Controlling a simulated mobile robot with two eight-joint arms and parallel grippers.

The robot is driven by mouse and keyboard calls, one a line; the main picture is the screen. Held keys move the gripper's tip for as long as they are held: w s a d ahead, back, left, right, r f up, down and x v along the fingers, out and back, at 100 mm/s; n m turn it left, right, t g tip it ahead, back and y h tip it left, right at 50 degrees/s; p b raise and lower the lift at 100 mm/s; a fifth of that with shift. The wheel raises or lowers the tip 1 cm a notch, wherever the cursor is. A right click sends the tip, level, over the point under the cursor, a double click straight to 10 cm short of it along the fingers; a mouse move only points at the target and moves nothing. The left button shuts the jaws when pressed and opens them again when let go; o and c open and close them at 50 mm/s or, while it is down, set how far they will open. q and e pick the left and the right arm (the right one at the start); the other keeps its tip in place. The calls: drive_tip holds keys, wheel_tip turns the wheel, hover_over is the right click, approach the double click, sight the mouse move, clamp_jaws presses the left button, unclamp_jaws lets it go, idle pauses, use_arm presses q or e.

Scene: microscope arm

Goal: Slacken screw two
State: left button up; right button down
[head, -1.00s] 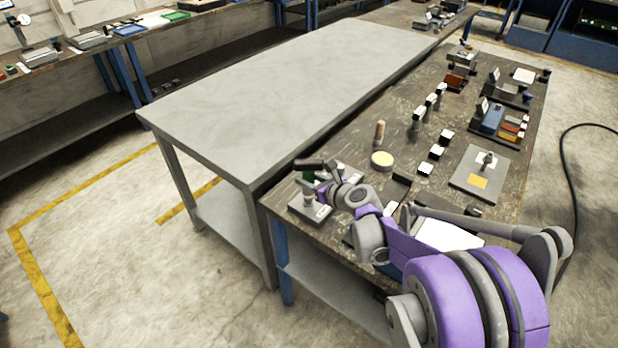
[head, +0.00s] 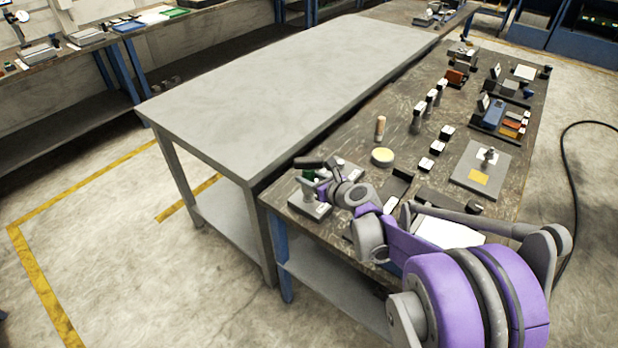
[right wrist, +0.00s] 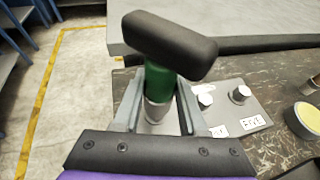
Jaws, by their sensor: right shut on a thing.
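A tool with a black crossbar handle (right wrist: 170,45) and a green shaft (right wrist: 165,88) stands upright in the right wrist view. My right gripper (right wrist: 157,108) is shut around it below the green part, at a grey cylindrical section. The tool stands over a grey plate (right wrist: 232,98) with silver screws (right wrist: 240,94) and white labels. The screw under the tool is hidden by it and the fingers. In the head view the black handle (head: 310,162) and my right gripper (head: 322,186) are at the near left corner of the dark bench. My left gripper is not in view.
A round yellow-topped tin (head: 382,157) and a wooden-handled item (head: 380,127) stand behind my right gripper. Several small blocks and fixtures cover the dark bench further back. The pale grey table (head: 275,90) beside it is bare.

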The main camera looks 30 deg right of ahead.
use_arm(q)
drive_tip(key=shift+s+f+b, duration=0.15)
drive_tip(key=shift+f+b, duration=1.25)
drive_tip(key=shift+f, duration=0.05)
use_arm(e)
drive_tip(key=shift+f, duration=1.6)
